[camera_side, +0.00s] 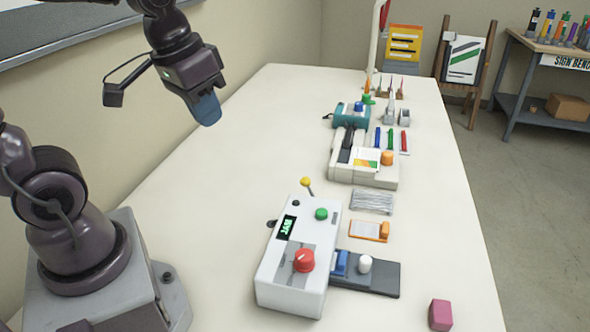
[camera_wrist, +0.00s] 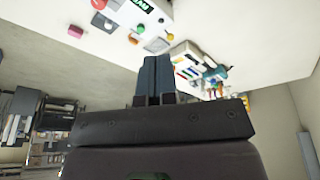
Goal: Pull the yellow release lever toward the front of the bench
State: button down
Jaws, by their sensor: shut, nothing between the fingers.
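The yellow release lever (camera_side: 306,182) is a round yellow knob on a thin stalk at the far end of the white control box (camera_side: 292,265). The stalk leans up and to the left in the side view. The knob also shows small in the upper part of the wrist view (camera_wrist: 170,37). My gripper (camera_side: 207,113) is shut and empty, high above the left part of the bench and well apart from the lever. Its blue fingers lie together in the wrist view (camera_wrist: 154,62).
The box carries a red knob (camera_side: 304,260), a green button (camera_side: 321,214) and a lit display (camera_side: 287,226). A dark plate with a white knob (camera_side: 365,264), a white machine (camera_side: 362,168) and a pink block (camera_side: 440,315) are to the right. The bench's left side is clear.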

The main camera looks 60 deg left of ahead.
jog(key=w+a+f+n+h, duration=0.7)
jog(key=w+a+f+n, duration=0.6)
jog(key=w+a+n, duration=0.3)
jog(key=a+n, duration=0.1)
jog(key=n, duration=0.2)
jog(key=shift+g+h, duration=0.4)
send_near(310, 192)
notch_tip(310, 192, down, 2)
jog(key=s+a, duration=0.1)
jog(key=a, duration=0.1)
jog(key=d, duration=0.1)
jog(key=d+f, duration=0.1)
jog(key=w+d, duration=0.1)
jog(key=d, duration=0.1)
jog(key=shift+w+f, duration=0.1)
jog(key=shift+f, duration=0.1)
jog(key=shift+w, duration=0.1)
